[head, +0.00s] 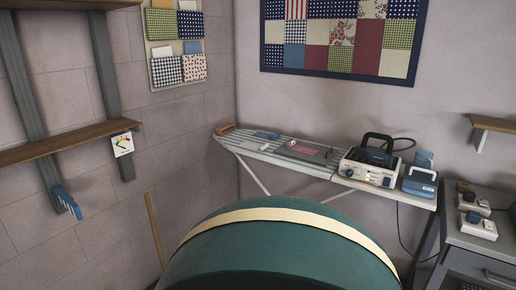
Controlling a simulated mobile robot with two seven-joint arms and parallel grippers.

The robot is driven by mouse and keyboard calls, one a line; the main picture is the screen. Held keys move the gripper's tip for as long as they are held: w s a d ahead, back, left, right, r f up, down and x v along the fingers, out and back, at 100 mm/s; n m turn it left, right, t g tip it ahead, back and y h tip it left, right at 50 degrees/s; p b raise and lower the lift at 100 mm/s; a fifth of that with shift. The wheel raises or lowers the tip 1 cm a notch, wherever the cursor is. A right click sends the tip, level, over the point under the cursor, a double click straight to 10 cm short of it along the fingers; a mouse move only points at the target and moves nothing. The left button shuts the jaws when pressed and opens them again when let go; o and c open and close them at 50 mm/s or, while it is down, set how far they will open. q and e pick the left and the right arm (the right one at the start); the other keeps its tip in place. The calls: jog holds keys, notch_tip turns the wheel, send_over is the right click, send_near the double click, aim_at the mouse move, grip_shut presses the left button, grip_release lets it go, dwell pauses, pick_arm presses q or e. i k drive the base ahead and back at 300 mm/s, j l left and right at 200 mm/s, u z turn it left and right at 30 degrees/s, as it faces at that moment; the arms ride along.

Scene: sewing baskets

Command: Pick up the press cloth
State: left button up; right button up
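I cannot tell for sure which thing is the press cloth. A flat grey piece (287,151) with a pink patch (303,150) on it lies on the striped ironing board (257,146). A small blue item (267,135) lies farther left on the board. Neither of my grippers shows in the head view.
A white and black iron station (369,165) and a blue box (420,181) stand at the board's right end. A grey cabinet (484,243) with small devices is at the right. A wooden shelf (70,140) juts from the left wall. A wooden stick (154,229) leans there.

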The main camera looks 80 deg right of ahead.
aim_at(247, 145)
jog(key=z, duration=2.85)
jog(key=i+j+z, duration=0.15)
jog(key=z, duration=0.2)
jog(key=i+j+z, duration=0.15)
jog(key=z, duration=0.2)
jog(key=i+j+z, duration=0.1)
jog(key=j+z, duration=0.25)
jog(key=i+j+z, duration=0.1)
jog(key=j, duration=0.25)
jog(key=i+j+z, duration=0.1)
jog(key=j, duration=0.2)
jog(key=i+j+z, duration=0.15)
jog(key=j, duration=0.2)
